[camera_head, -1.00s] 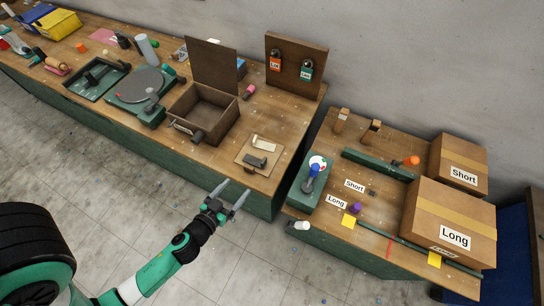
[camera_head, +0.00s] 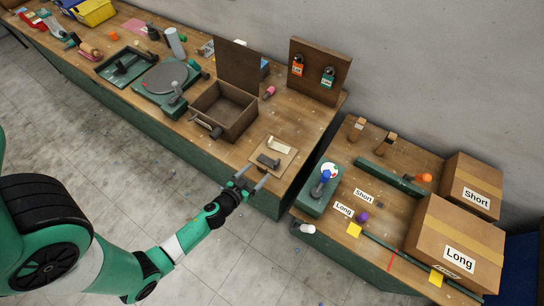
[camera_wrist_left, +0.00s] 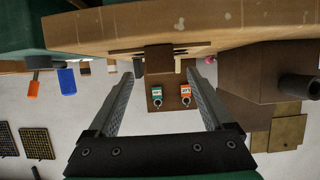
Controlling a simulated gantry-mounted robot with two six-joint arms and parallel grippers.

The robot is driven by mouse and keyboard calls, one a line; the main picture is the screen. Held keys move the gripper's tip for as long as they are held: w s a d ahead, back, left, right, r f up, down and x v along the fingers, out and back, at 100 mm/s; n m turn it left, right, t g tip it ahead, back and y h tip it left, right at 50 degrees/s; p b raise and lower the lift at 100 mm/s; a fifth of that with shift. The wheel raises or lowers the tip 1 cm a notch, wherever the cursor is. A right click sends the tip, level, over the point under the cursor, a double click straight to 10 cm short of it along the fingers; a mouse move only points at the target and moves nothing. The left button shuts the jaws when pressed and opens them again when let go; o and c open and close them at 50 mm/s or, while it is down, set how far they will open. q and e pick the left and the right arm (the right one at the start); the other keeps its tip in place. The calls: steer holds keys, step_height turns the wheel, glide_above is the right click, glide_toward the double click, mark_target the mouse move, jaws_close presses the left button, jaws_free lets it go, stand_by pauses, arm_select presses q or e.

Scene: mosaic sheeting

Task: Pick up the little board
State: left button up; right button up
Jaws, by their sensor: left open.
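The little board (camera_head: 287,165) is a small light-wood square lying flat near the front right corner of the long workbench. A pale piece and a dark grey piece sit on it. My left gripper (camera_head: 257,172) is open and empty, its fingers pointing toward the board just off the bench's front edge. In the left wrist view the picture is inverted, and the open fingers (camera_wrist_left: 160,72) frame the dark block and pale pieces seen edge-on. The board's surface is hard to make out there. My right gripper is not in view.
An open wooden box (camera_head: 222,110) stands left of the board. An upright panel with two padlocks (camera_head: 318,72) stands behind it. A gap separates the bench from the right table, which carries a green stand (camera_head: 317,197) and cardboard boxes (camera_head: 457,225).

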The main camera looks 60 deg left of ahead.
arm_select(q)
steer(key=x, duration=0.3)
steer(key=shift+c, duration=0.2)
steer(key=shift+r, duration=0.1)
jaws_close()
